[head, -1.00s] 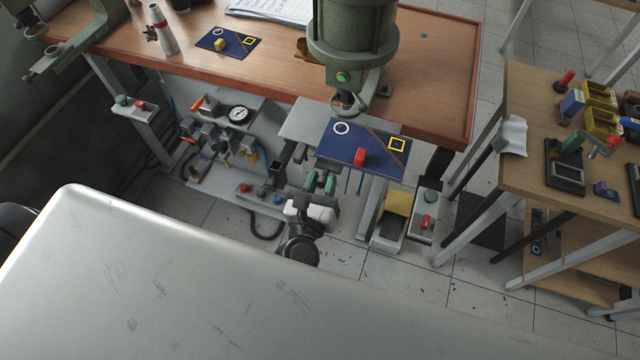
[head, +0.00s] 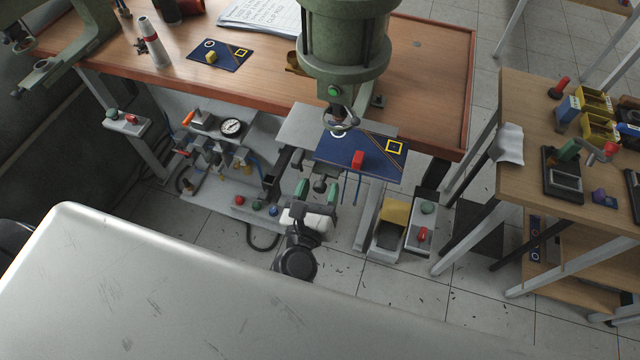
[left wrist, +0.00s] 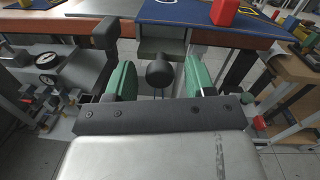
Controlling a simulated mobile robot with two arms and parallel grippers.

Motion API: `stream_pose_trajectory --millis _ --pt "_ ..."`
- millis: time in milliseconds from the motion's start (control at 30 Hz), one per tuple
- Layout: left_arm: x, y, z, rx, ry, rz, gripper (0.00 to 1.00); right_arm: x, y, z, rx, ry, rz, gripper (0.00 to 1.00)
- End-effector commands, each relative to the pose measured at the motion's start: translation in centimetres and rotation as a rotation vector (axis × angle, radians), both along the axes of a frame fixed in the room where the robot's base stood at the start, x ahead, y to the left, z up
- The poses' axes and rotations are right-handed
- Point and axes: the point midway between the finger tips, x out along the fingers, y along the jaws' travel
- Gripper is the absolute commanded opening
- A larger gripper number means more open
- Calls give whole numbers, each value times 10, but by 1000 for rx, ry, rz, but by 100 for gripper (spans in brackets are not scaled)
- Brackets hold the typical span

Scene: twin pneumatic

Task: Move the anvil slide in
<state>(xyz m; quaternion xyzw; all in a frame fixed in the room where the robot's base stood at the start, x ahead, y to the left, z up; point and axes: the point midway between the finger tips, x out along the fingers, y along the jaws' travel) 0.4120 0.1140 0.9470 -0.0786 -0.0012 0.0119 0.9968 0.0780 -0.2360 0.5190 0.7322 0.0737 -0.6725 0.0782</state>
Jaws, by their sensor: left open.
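The anvil slide appears to be the grey block (left wrist: 163,42) under the front of the blue plate in the left wrist view. A dark round knob (left wrist: 160,73) sticks out toward me below it. The blue plate (head: 340,157) carries a red block (head: 358,158), a white ring mark and a yellow square mark. My left gripper (head: 318,189) is open, its green fingertips on either side of the knob in the left wrist view (left wrist: 160,82). I see gaps between the fingers and knob; contact is not visible. My right gripper is not in view.
The green press head (head: 345,45) hangs above the blue plate. A gauge (head: 232,128) and valves sit left of the gripper. A yellow-topped bin (head: 395,212) and a button box (head: 422,226) stand to the right.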

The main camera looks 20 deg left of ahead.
Motion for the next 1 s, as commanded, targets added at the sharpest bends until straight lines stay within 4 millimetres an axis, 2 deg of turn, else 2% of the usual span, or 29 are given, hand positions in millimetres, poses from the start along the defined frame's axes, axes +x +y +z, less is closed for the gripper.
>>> stream_pose_trajectory --millis 300,433,600,1000 --pt "-65 -1 -5 2 3 -1 54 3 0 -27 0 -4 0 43" --pt "-83 -2 -3 3 1 -1 54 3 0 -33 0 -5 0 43" --pt "-94 -2 -1 1 0 0 54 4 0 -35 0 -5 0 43" --pt "-95 -2 0 1 -1 0 54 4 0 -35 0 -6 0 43"
